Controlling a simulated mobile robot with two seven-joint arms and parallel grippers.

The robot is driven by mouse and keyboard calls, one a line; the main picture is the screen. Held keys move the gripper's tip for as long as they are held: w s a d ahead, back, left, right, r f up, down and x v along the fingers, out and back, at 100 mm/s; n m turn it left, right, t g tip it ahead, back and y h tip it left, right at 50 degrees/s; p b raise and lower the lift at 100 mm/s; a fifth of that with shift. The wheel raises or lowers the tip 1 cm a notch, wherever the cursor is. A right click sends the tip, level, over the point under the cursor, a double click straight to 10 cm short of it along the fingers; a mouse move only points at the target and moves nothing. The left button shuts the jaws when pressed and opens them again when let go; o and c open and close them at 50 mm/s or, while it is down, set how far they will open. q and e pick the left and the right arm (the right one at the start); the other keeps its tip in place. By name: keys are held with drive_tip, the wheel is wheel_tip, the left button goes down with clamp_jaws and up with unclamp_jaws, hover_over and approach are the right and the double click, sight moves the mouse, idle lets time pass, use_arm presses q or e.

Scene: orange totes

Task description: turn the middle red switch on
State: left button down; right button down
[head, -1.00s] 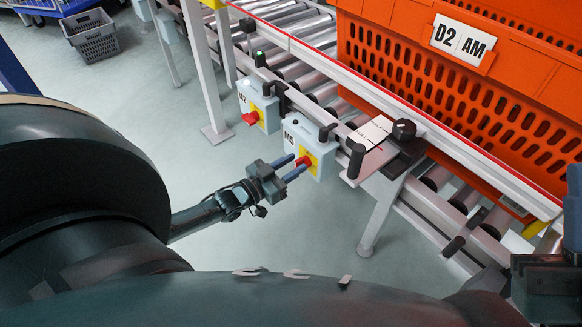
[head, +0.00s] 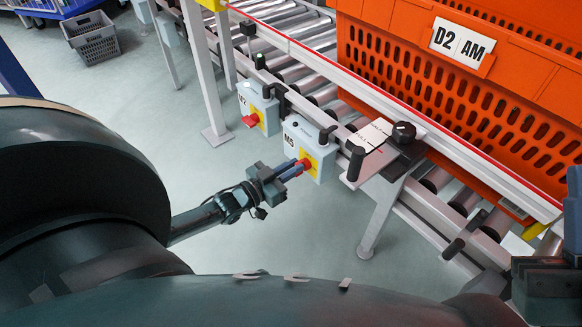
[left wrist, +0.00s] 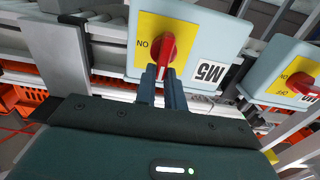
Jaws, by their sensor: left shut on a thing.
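The red switch (head: 304,164) sits on a yellow plate on the light blue M5 box (head: 308,145). In the left wrist view the red knob (left wrist: 168,47) shows at the top, with an upside-down ON label at its left. My left gripper (head: 284,173) reaches the switch from the front left, and its fingers (left wrist: 162,80) are shut on the knob's handle. The handle's end is partly hidden between them. A second red switch (head: 251,119) is on the M2 box (head: 262,105) to the left. Dark parts at the head view's right edge may be my right arm; its fingers cannot be made out.
A roller conveyor (head: 295,60) runs behind the boxes, carrying an orange tote (head: 420,85) labelled D2 AM. A grey bracket with a black handle (head: 356,163) juts out right of M5. Conveyor legs (head: 380,215) stand nearby. The floor (head: 225,260) below is clear.

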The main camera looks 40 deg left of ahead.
drive_tip(key=shift+h, duration=0.3)
use_arm(q)
drive_tip(key=m+p, duration=0.1)
drive_tip(key=m, duration=0.1)
drive_tip(key=m+p, duration=0.1)
drive_tip(key=m, duration=0.1)
drive_tip(key=shift+s+d+m, duration=0.15)
drive_tip(key=shift+d+m, duration=0.25)
drive_tip(key=m, duration=0.4)
drive_tip(key=shift+s+d+f+m+p, duration=0.1)
drive_tip(key=shift+d+f+m+p, duration=0.2)
drive_tip(key=shift+f+p, duration=0.05)
drive_tip(key=m, duration=0.4)
drive_tip(key=shift+d+f, duration=0.2)
drive_tip(key=shift+f, duration=0.2)
drive_tip(key=shift+f+m+b, duration=0.15)
drive_tip(key=shift+m+b, duration=0.2)
drive_tip(key=shift+m, duration=0.75)
drive_tip(key=shift+f+m+b, duration=0.15)
drive_tip(key=shift+m+b, duration=0.15)
drive_tip(key=shift+m, duration=0.8)
use_arm(e)
drive_tip(key=shift+w+a+f+m+h, duration=0.1)
drive_tip(key=shift+w+f+m+h, duration=0.05)
drive_tip(key=shift+f+m+h, duration=0.95)
drive_tip(key=shift+r, duration=0.2)
